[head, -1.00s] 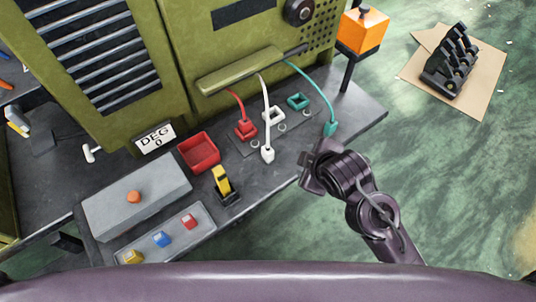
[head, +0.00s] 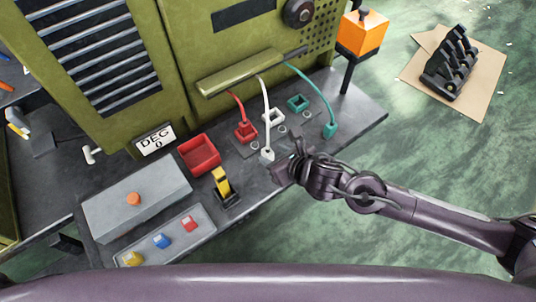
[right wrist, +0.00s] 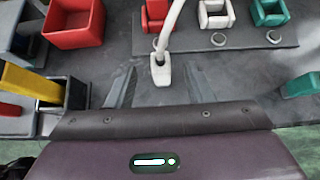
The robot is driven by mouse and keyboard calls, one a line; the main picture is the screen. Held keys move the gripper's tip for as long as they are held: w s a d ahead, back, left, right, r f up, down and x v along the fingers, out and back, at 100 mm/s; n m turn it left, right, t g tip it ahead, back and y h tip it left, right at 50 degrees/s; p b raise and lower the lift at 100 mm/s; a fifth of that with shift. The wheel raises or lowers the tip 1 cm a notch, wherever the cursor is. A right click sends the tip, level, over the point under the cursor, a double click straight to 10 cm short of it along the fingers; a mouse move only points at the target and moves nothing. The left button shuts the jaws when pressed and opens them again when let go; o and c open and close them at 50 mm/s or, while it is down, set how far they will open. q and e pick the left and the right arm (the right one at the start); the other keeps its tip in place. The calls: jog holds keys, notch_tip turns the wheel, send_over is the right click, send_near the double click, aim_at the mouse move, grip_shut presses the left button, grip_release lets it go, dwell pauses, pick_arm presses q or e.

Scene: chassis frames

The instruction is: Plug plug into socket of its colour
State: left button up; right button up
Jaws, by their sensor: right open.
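The white plug (head: 267,155) hangs on a white cable and rests on the bench in front of the socket plate. In the right wrist view the white plug (right wrist: 161,72) lies ahead of and between my open fingers. My right gripper (head: 285,168) is open and empty, just right of and below the white plug. The white socket (head: 273,117) is empty. The red plug (head: 246,131) stands at the red socket, which it mostly hides. The teal plug (head: 331,131) lies at the right, apart from the empty teal socket (head: 298,103). My left gripper is not in view.
A red bin (head: 199,154) and a yellow-handled switch (head: 222,182) stand left of the plugs. A grey box with an orange button (head: 134,199) is farther left. An orange box (head: 363,33) is at the back right. Bare bench lies right of the teal plug.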

aim_at(268, 151)
jog(key=shift+w+a+f, duration=0.4)
jog(key=shift+w+a, duration=0.05)
jog(key=p+x, duration=0.1)
jog(key=x, duration=0.3)
jog(key=shift+d+p, duration=0.15)
jog(key=shift+p, duration=0.25)
jog(key=shift+w+a+f, duration=0.25)
jog(key=shift+w+f, duration=0.15)
jog(key=shift+f, duration=0.05)
grip_shut()
